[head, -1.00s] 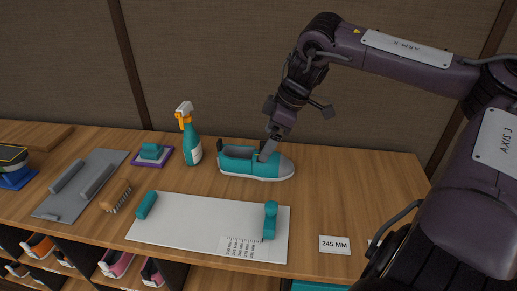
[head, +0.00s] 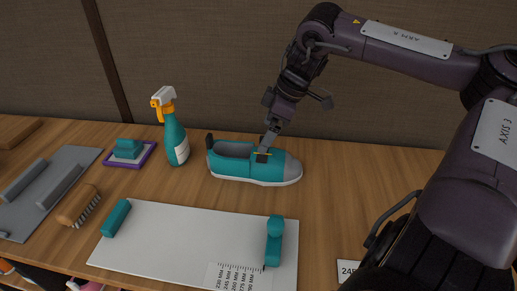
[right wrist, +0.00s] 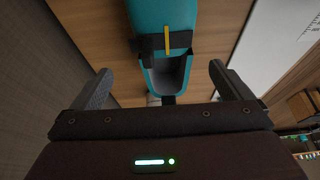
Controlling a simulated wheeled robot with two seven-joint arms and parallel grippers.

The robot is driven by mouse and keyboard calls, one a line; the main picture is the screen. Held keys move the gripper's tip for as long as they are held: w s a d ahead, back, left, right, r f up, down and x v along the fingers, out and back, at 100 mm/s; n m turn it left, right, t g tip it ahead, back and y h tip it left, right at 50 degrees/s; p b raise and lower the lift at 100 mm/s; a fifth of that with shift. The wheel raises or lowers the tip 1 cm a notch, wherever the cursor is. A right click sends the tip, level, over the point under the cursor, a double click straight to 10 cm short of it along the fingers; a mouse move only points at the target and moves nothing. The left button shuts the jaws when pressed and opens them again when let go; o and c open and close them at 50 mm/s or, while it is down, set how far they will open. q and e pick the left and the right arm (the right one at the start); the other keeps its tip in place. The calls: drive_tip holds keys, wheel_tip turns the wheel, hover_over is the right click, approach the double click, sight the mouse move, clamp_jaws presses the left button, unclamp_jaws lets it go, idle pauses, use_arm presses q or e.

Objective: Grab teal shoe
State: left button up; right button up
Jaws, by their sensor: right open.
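The teal shoe (head: 232,163) stands on the wooden counter in the head view, with a grey toe cap to the right and a white sole. It also shows in the right wrist view (right wrist: 165,15), with a dark strap and a yellow bar across it. My right gripper (head: 264,156) is over the shoe, pointing down. In the right wrist view my right gripper (right wrist: 162,85) is open, its fingers on either side of the shoe's opening with gaps. I cannot tell its exact height over the shoe. My left gripper is not in view.
A teal spray bottle (head: 176,138) stands left of the shoe. A white measuring board (head: 190,235) with teal blocks lies in front. A brush (head: 77,205), a purple-edged tray (head: 130,155) and a grey mat (head: 75,160) are at left. The counter right of the shoe (head: 350,180) is clear.

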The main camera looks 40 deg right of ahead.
sight(256, 153)
drive_tip(key=shift+x, duration=0.9)
drive_tip(key=x, duration=0.5)
drive_tip(key=shift+s+a+f, duration=0.15)
drive_tip(key=shift+s+a, duration=0.1)
drive_tip(key=shift+s, duration=0.05)
drive_tip(key=shift+w+a+f, duration=0.2)
drive_tip(key=shift+w+f, duration=0.05)
drive_tip(key=shift+f, duration=0.35)
drive_tip(key=c, duration=1.2)
drive_tip(key=shift+r, duration=0.1)
drive_tip(key=shift+c, duration=0.2)
